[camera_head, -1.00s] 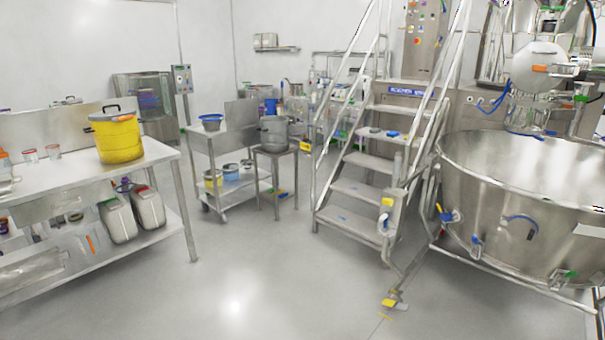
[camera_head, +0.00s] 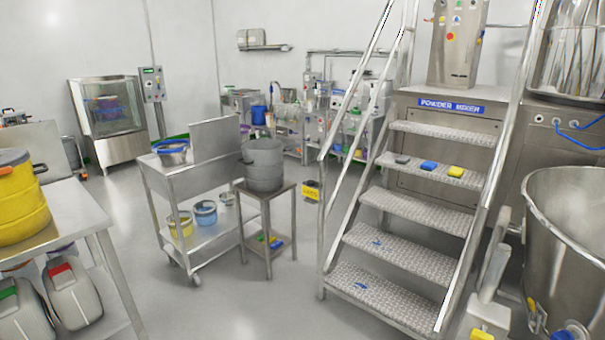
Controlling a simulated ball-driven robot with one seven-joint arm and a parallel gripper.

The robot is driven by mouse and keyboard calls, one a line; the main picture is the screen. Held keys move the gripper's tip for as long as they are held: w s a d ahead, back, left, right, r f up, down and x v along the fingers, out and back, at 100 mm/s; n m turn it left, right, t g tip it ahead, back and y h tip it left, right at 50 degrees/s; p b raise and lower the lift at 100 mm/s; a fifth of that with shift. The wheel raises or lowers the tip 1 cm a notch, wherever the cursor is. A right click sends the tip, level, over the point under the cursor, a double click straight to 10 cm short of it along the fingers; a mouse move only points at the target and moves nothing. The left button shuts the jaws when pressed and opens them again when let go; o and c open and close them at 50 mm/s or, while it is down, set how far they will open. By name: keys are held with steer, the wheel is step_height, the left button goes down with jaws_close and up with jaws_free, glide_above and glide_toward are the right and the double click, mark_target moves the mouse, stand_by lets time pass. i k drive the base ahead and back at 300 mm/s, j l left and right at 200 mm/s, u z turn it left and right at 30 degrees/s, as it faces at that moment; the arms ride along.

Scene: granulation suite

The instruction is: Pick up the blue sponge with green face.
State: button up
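A small blue block (camera_head: 429,165) lies on an upper step of the metal stairs, between a grey block (camera_head: 402,159) and a yellow block (camera_head: 456,171). Small blue, green and yellow pieces (camera_head: 272,242) lie on the lower shelf of the square metal stand. They are too small to tell apart, and I cannot tell which blue piece has a green face. My gripper is not in view.
A grey pot (camera_head: 263,165) stands on the metal stand (camera_head: 268,192). A cart (camera_head: 180,187) is to its left. A table (camera_head: 80,212) with a yellow drum (camera_head: 20,205) is at the left. A large steel vessel (camera_head: 565,240) is at the right. Floor (camera_head: 235,295) in front is clear.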

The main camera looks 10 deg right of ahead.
mark_target(429, 165)
steer(key=i, duration=0.85)
steer(key=i+z, duration=0.15)
steer(key=i, duration=0.65)
steer(key=i+j, duration=0.2)
steer(key=i, duration=0.6)
